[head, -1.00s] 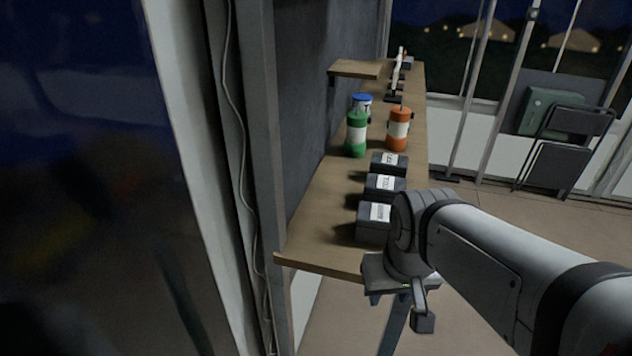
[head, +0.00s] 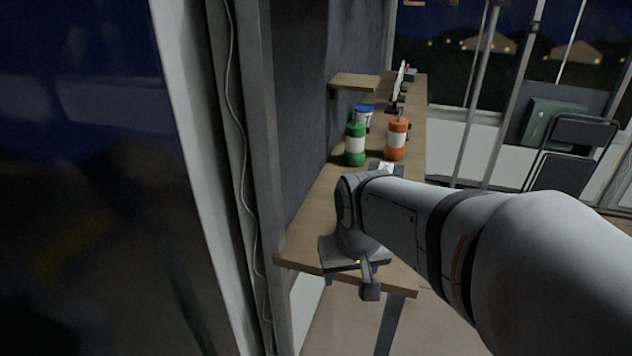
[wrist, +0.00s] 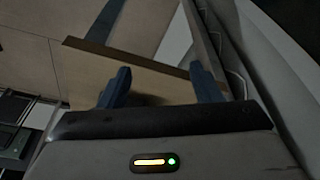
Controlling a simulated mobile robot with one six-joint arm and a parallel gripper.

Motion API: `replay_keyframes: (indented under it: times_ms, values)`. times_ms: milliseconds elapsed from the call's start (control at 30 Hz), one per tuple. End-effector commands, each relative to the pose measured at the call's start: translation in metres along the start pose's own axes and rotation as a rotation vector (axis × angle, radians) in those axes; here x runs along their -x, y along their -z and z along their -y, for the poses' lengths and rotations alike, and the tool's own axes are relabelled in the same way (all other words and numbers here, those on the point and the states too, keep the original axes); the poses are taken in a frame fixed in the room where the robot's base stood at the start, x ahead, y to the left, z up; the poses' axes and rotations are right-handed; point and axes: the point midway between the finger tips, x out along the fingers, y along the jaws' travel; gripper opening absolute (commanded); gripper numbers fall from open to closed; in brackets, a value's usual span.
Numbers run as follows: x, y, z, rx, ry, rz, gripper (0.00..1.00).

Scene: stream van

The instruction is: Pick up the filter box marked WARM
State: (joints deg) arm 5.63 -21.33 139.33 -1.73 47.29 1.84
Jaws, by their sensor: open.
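A dark filter box with a white label (head: 386,167) shows just beyond my arm on the wooden bench (head: 310,215). Its lettering is too small to read, so I cannot tell which box is marked WARM. The nearer boxes are hidden behind my arm in the head view. My gripper hangs over the bench's near end, and its fingers are mostly hidden there. In the wrist view, my gripper (wrist: 160,86) is open and empty, with its two blue fingers apart above the bare bench end. No box shows in that view.
A green canister (head: 355,146), an orange canister (head: 396,140) and a blue-lidded container (head: 364,115) stand farther along the bench. A small shelf (head: 353,81) juts from the dark wall on the left. A folded chair (head: 570,150) stands at the right.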

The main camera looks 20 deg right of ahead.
Motion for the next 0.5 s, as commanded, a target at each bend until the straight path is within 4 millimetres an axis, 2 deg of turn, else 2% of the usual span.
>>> replay_keyframes:
  times_ms: [33,200,333,500]
  values:
    - [0.007,0.023,-0.012,-0.058,-0.020,-0.007,0.63]
    - [0.005,0.091,-0.050,-0.245,-0.078,-0.066,0.76]
    - [-0.002,0.126,-0.074,-0.344,-0.105,-0.103,0.87]
    - [-0.012,0.144,-0.089,-0.403,-0.118,-0.125,1.00]
